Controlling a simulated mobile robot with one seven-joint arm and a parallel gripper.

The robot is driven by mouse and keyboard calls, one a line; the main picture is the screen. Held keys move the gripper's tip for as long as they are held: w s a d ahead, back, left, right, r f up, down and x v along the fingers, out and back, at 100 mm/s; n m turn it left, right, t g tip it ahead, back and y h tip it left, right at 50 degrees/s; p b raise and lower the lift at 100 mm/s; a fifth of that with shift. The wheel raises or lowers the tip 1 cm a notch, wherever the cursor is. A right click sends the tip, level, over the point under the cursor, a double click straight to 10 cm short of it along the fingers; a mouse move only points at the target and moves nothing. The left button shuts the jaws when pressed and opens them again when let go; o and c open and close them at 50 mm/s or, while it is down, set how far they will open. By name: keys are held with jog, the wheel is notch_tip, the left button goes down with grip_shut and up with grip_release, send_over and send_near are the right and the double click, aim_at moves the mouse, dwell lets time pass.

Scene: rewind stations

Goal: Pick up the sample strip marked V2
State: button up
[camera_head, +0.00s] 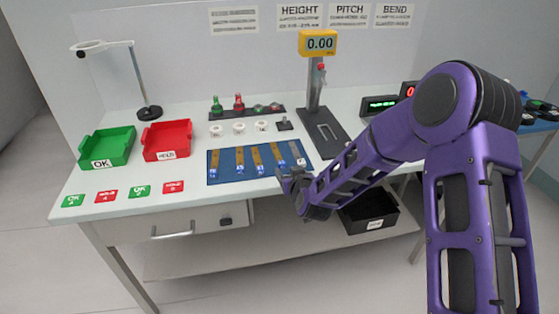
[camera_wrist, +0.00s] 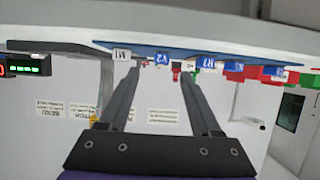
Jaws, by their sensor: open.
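The V2 strip's blue label (camera_wrist: 162,59) shows in the wrist view, between and beyond the fingertips of my gripper (camera_wrist: 158,72). M1 (camera_wrist: 122,53) is left of it, and other blue labels are to its right. In the head view the strips lie side by side on a blue mat (camera_head: 228,178); their marks are too small to read there. The second strip from the right (camera_head: 276,153), brownish with a blue end, matches V2's place. My gripper (camera_head: 289,175) is open and empty at the mat's front edge, close to this strip's near end.
A green tray (camera_head: 122,154) and a red tray (camera_head: 179,147) stand left of the mat. A gauge stand with a yellow display (camera_head: 318,43) stands behind right. White round pieces (camera_head: 239,128) lie behind the mat. A black bin (camera_head: 372,222) sits below the table.

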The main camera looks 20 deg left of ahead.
aim_at(283, 165)
jog(key=shift+x, duration=3.05)
jog(key=shift+s, duration=0.1)
grip_shut()
